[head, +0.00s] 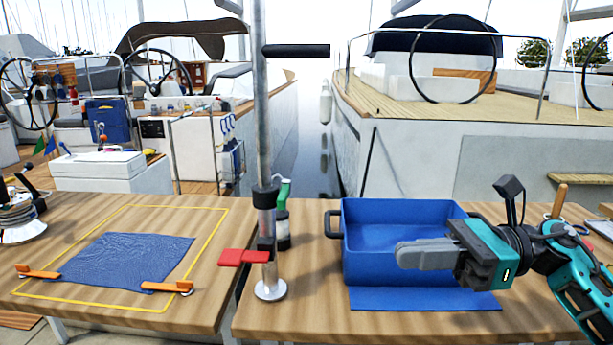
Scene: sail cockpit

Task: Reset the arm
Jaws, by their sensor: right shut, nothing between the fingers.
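My right gripper (428,253) comes in from the right, with its grey fingers shut and empty. It points left in front of the blue bin (390,213) on the right wooden table and hides part of the bin's front wall. The bin looks empty where its inside shows. My left gripper is not in the head view.
A blue mat (425,299) lies before the bin. A metal post (262,110) with a red lever (243,257) stands left of it. A blue cloth (125,260) with orange clips lies on the left table (215,230). A winch (20,222) sits far left.

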